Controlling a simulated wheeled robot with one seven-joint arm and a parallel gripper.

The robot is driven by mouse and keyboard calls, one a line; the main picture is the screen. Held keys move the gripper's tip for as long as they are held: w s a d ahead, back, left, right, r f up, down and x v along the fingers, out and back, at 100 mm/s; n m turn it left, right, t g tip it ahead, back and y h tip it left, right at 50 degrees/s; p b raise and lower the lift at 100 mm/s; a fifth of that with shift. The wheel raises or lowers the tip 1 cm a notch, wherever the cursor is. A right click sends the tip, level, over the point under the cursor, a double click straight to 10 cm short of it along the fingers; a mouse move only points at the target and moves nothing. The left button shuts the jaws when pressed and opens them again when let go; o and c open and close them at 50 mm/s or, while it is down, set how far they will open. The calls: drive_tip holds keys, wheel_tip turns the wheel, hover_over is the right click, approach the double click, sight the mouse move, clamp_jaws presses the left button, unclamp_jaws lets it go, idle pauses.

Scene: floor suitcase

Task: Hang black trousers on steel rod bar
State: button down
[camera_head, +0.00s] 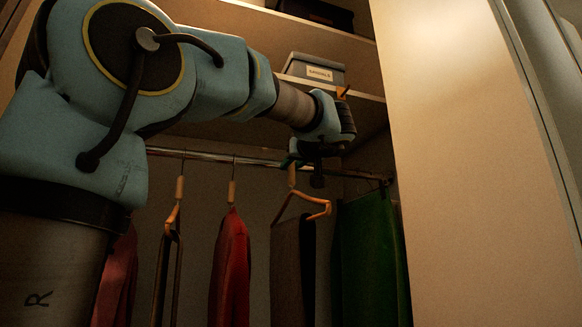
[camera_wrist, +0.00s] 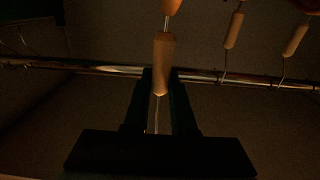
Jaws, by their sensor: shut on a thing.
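The black trousers (camera_head: 293,265) hang folded over an orange wooden hanger (camera_head: 318,214), looking dark brown in the dim light. My gripper (camera_head: 303,163) is at the top of this hanger, beside the steel rod (camera_head: 225,158). In the wrist view, my gripper's fingers (camera_wrist: 160,100) are shut on the hanger, whose wooden neck (camera_wrist: 163,62) shows between them. The rod (camera_wrist: 95,69) runs across that view by the fingers. The hook is dim, and I cannot tell whether it rests on the rod.
A red garment (camera_head: 230,268) and an orange hanger (camera_head: 174,215) with a dark item hang to the left. A green garment (camera_head: 370,262) hangs close on the right. A shelf with a grey box (camera_head: 313,70) is above. A pale door panel (camera_head: 480,160) bounds the right.

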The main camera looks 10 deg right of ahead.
drive_tip(key=shift+w+r, duration=0.1)
drive_tip(key=shift+w+a+r+p, duration=0.1)
drive_tip(key=shift+w+p, duration=0.25)
drive_tip(key=shift+p, duration=0.1)
drive_tip(key=w+p, duration=0.1)
drive_tip(key=w, duration=0.1)
drive_tip(key=w+p, duration=0.1)
drive_tip(key=w, duration=0.1)
drive_tip(key=w+p, duration=0.1)
drive_tip(key=w, duration=0.1)
drive_tip(key=shift+w+a+p, duration=0.2)
drive_tip(key=shift+a+p, duration=0.1)
drive_tip(key=shift+a, duration=0.1)
drive_tip(key=shift+w+f, duration=0.2)
drive_tip(key=shift+w, duration=0.45)
